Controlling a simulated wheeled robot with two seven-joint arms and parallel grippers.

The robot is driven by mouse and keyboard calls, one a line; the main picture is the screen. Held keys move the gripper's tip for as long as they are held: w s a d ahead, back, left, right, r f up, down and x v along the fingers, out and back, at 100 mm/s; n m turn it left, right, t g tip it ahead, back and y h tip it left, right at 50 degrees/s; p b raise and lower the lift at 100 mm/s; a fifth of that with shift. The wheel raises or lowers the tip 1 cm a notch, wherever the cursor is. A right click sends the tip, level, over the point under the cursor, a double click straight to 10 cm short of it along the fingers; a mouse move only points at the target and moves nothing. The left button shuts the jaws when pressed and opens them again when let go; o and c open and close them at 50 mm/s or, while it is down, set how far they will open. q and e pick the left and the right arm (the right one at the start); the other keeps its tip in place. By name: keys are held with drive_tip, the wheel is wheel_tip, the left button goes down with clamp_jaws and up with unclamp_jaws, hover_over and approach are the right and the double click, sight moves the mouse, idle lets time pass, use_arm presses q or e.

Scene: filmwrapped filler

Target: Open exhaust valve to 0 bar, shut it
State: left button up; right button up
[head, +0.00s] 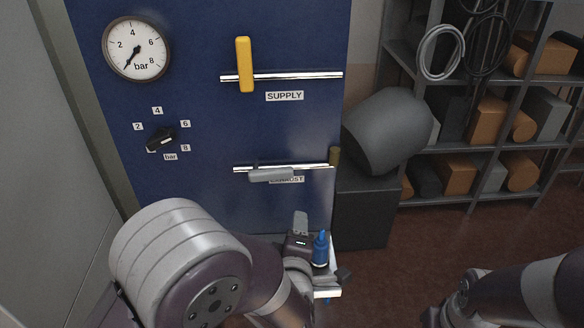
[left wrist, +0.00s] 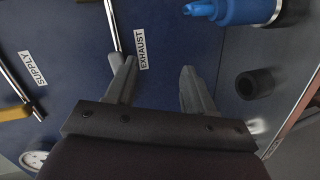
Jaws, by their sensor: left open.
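The exhaust valve's grey handle (head: 271,175) lies along its chrome pipe (head: 300,168), partly covering the EXHAUST label. In the left wrist view the handle (left wrist: 115,61) appears beside the left finger's tip; I cannot tell whether they touch. My left gripper (left wrist: 158,75) is open and empty, facing the blue panel beside the EXHAUST label (left wrist: 142,50).
The yellow supply handle (head: 244,64) stands upright across its pipe. A black selector knob (head: 160,138) sits under the gauge. A blue fitting (left wrist: 235,10) is near the gripper. A grey cylinder (head: 387,130) on a dark box and stocked shelves (head: 470,145) stand to the right.

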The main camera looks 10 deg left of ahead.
sight(278, 177)
use_arm(q)
drive_tip(key=a+r+n+t+y, duration=0.2)
drive_tip(key=a+r+n+y, duration=0.15)
drive_tip(key=r+n, duration=0.2)
drive_tip(key=shift+m+h, duration=0.35)
drive_tip(key=shift+h, duration=0.1)
drive_tip(key=p+x, duration=0.4)
drive_tip(key=x, duration=0.7)
drive_tip(key=shift+w+d, duration=0.1)
drive_tip(key=shift+w, duration=0.05)
drive_tip(key=shift+w+f, duration=0.15)
drive_tip(key=shift+w, duration=0.25)
clamp_jaws()
use_arm(e)
drive_tip(key=r, duration=0.4)
drive_tip(key=shift+s+a+r, duration=0.15)
drive_tip(key=shift+s+a, duration=0.15)
drive_tip(key=shift+s, duration=0.1)
